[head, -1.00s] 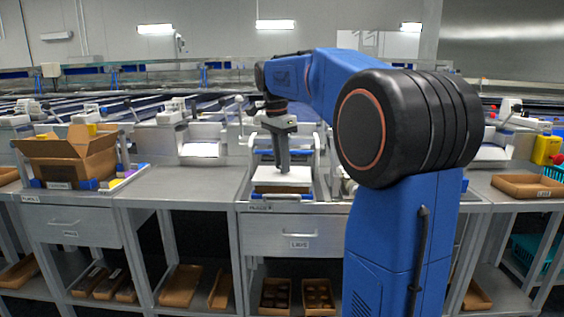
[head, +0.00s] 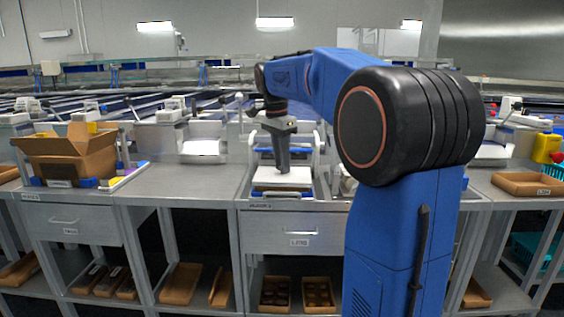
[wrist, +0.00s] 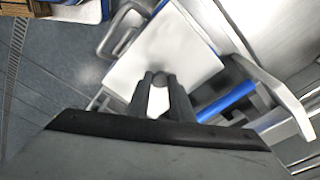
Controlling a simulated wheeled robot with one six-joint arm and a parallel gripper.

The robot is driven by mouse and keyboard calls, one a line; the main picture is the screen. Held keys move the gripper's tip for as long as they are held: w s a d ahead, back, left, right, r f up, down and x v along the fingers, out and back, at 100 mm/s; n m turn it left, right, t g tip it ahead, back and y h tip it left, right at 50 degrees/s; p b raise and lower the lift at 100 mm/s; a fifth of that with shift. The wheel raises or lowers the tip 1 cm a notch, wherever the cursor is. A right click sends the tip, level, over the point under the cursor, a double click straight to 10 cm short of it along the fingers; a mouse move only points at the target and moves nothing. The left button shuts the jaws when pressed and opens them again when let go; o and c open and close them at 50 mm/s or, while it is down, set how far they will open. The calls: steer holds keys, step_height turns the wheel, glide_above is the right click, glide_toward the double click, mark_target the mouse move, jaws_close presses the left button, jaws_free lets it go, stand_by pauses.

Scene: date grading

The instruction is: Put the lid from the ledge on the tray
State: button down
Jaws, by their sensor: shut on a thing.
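My gripper (head: 283,170) points down over the middle station of the bench. It is shut on the dark knob (wrist: 161,80) of a white lid, as the wrist view shows. The white lid (head: 268,179) lies flat under the fingers, and it fills the middle of the wrist view (wrist: 130,66). The lid hides most of the tray. I cannot tell whether the lid touches the tray all round.
A cardboard box (head: 70,156) stands on the bench at the left. A shallow brown tray (head: 525,184) lies on the right bench. A drawer (head: 282,228) is below the station. The grey bench top (head: 180,181) left of the station is clear.

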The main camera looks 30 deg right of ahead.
steer(key=shift+f, duration=0.15)
steer(key=c, duration=1.1)
jaws_free()
steer(key=shift+r, duration=3.5)
steer(key=s+a+f+n+t, duration=0.1)
steer(key=s+a+f+n, duration=0.4)
steer(key=s, duration=0.3)
steer(key=s+a+f+n+t, duration=0.1)
steer(key=s+a+f+n, duration=0.35)
steer(key=s, duration=0.35)
steer(key=s+a+f+n+t, duration=0.1)
steer(key=s+a+f+n, duration=0.1)
steer(key=s+f, duration=0.2)
steer(key=s+a+f+n+t+y, duration=0.1)
steer(key=s+a+f+n, duration=0.1)
steer(key=s+f, duration=0.3)
steer(key=s+a+f+n, duration=0.2)
steer(key=s+f+n, duration=0.2)
steer(key=f, duration=0.4)
steer(key=shift+s+f+t, duration=0.15)
steer(key=shift+s+t, duration=0.25)
steer(key=shift+s, duration=0.25)
